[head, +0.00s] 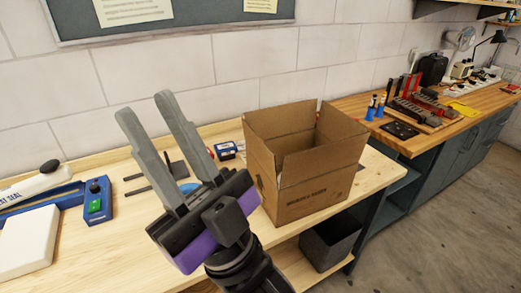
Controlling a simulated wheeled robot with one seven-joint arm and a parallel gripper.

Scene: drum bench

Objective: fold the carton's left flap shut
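The brown cardboard carton (312,198) stands upright on the light wooden bench, right of my gripper. Its top is open and its flaps stand up around the opening. The left flap (260,150) rises roughly upright on the side facing my gripper. My gripper (146,106) is raised over the bench, left of the carton and apart from it. Its two grey fingers point up and left with a clear gap and nothing between them. My gripper's body and wrist hide part of the bench and may cover the carton's lower left edge.
A blue-and-white device (40,225) lies at the left of the bench (120,265). A small blue box (226,151) and dark tools (150,173) lie behind my gripper. A grey bin (328,245) sits below. A second bench with tools (425,108) stands at right. A tiled wall (150,80) is behind.

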